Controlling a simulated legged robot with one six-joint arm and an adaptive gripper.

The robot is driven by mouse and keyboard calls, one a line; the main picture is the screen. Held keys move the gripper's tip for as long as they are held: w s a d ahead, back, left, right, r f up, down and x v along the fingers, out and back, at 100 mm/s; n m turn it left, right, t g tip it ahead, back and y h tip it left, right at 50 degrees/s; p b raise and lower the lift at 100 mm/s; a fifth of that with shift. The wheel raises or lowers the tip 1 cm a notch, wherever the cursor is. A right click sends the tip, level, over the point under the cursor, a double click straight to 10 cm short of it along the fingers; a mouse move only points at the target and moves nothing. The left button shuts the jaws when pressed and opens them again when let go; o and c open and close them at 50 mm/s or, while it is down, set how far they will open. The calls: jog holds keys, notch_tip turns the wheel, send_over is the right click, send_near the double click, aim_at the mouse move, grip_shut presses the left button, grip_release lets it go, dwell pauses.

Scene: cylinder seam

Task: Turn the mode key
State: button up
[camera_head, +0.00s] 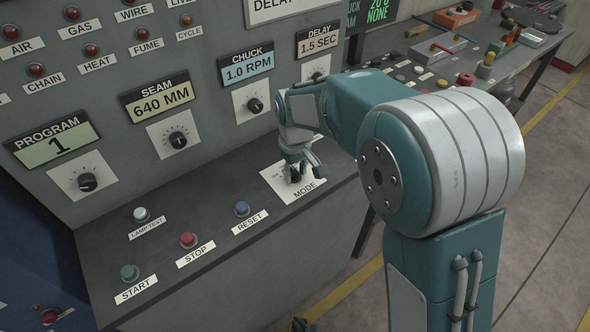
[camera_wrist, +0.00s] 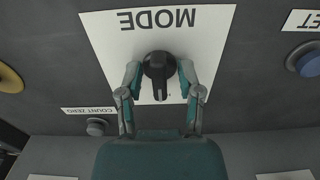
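The mode key is a black rotary knob (camera_wrist: 159,68) with a bar-shaped grip, set on the white MODE plate (camera_wrist: 205,25). In the wrist view its bar points toward my palm, down the picture. My gripper (camera_wrist: 159,72) is open, with one finger on each side of the key. A narrow gap seems to show between each fingertip and the key. In the head view my gripper (camera_head: 300,168) reaches down over the MODE plate (camera_head: 304,192) and mostly hides the key.
On the same ledge are a blue RESET button (camera_head: 242,209), a red STOP button (camera_head: 188,240), a green START button (camera_head: 130,272) and a white LAMP TEST button (camera_head: 141,214). The upright panel behind carries a CHUCK dial (camera_head: 255,105) close to my gripper.

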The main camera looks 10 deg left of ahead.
aim_at(295, 171)
jog(key=shift+r, duration=0.2)
notch_tip(295, 171, up, 12)
jog(key=shift+f, duration=0.2)
dwell(0.3)
jog(key=shift+w, duration=0.1)
jog(key=s+d+r+m+t, duration=0.1)
jog(key=s+d+r+m, duration=0.25)
jog(key=d, duration=0.55)
jog(key=s+d+r+m+t, duration=0.2)
jog(key=s+d+r, duration=0.15)
jog(key=d, duration=0.45)
jog(key=s+d+f+m+t, duration=0.1)
jog(key=s+d+m, duration=0.1)
jog(key=s+d, duration=0.3)
jog(key=s+d+f+m+t, duration=0.1)
jog(key=s+d+f+m, duration=0.1)
jog(key=s+d, duration=0.3)
jog(key=s, duration=0.2)
jog(key=shift+s+f+t, duration=0.3)
